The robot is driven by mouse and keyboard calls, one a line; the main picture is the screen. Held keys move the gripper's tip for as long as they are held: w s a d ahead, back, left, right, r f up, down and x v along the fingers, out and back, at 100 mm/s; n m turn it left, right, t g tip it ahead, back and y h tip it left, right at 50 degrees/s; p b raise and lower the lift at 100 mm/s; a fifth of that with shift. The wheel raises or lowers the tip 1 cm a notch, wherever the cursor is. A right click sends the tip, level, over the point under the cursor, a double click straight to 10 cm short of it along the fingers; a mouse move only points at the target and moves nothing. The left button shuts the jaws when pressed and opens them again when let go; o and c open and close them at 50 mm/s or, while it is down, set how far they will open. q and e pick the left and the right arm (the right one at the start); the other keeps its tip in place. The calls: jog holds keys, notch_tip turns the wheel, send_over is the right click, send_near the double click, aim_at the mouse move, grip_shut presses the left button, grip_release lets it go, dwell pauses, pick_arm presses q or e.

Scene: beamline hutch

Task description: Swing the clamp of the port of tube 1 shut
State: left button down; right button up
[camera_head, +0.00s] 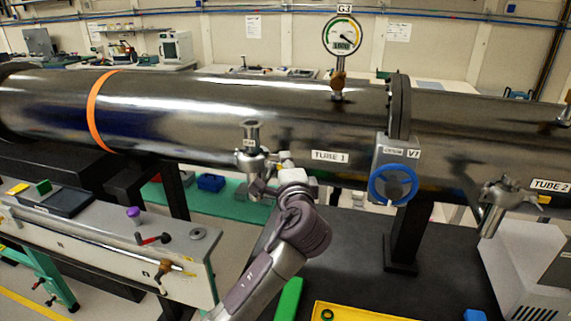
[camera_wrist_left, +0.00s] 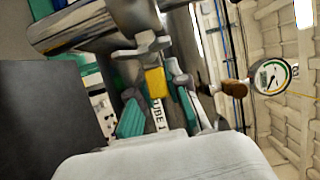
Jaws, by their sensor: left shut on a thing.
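The steel tube 1 (camera_head: 230,110) lies across the head view with its "TUBE 1" label. Its port (camera_head: 251,133) stands out at the front, with a metal clamp (camera_head: 248,160) around it. My left gripper (camera_head: 275,178) is at the right of this clamp, below the tube. In the left wrist view the clamp's grey metal (camera_wrist_left: 142,48) is just ahead, and a yellow tab (camera_wrist_left: 155,82) sits between the teal finger pads of the gripper (camera_wrist_left: 158,105). The gripper is shut on this tab. The arm hides part of the clamp, so its exact closure is unclear.
A blue handwheel valve (camera_head: 393,184) and a gauge (camera_head: 342,36) are to the right on the tube. Tube 2 has a similar port clamp (camera_head: 508,193). A yellow tray (camera_head: 350,312) and a green block (camera_head: 289,298) lie low, near my arm. A grey bench (camera_head: 110,250) is at left.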

pick_arm(q)
jog(key=shift+r, duration=0.2)
jog(key=c, duration=1.3)
grip_release()
jog(key=shift+o, duration=0.9)
jog(key=shift+w+f, duration=0.1)
jog(key=shift+f, duration=0.1)
jog(key=s+d, duration=0.1)
jog(key=s, duration=1.1)
